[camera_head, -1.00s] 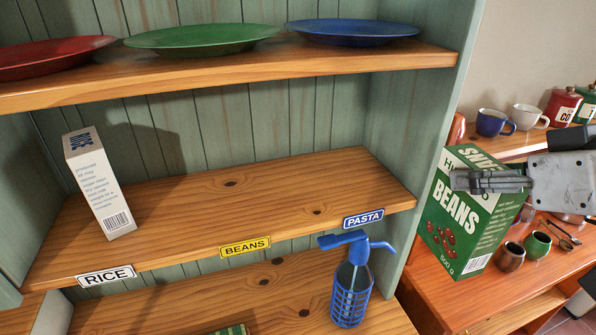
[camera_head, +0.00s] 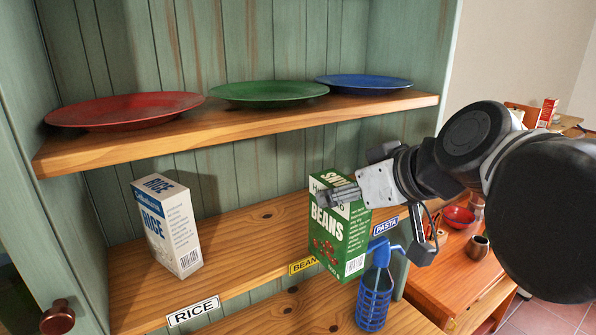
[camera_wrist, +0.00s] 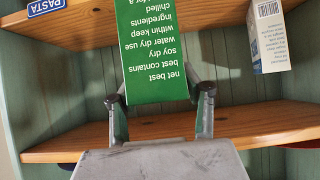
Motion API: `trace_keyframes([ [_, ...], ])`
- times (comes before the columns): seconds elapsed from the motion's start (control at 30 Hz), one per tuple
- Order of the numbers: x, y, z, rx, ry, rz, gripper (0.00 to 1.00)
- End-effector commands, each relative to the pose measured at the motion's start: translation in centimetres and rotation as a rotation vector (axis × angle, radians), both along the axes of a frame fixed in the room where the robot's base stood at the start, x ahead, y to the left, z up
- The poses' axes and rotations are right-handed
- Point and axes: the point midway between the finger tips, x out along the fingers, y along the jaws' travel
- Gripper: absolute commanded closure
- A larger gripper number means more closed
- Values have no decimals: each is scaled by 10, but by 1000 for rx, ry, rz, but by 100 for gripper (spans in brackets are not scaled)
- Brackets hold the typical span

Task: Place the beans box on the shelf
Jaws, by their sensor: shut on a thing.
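The green and white beans box (camera_head: 337,235) is held by my gripper (camera_head: 343,195) near its top, upright and slightly tilted. It hangs at the front edge of the middle shelf (camera_head: 245,232), just in front of the yellow BEANS label (camera_head: 303,265) and partly covering it. In the wrist view the green box (camera_wrist: 155,50) sits between my two fingers (camera_wrist: 163,95), its printed side towards the camera. Whether the box touches the shelf cannot be told.
A rice box (camera_head: 167,225) stands on the shelf's left, above the RICE label (camera_head: 193,311). The PASTA label (camera_head: 385,225) is right. Plates, red (camera_head: 125,109), green (camera_head: 268,92) and blue (camera_head: 363,82), line the upper shelf. A blue bottle (camera_head: 374,300) stands below.

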Motion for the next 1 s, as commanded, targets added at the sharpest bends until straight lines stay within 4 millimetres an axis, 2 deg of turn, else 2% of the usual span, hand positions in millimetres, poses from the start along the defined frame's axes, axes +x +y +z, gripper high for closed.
trace_keyframes([
  [0.3, 43, 23, 2, 0, 0, 2, 100],
  [0.67, 62, 33, 1, 0, 0, 2, 100],
  [0.9, 89, 48, 2, 1, -1, 2, 100],
  [1.0, 94, 50, 0, 1, 1, 0, 100],
])
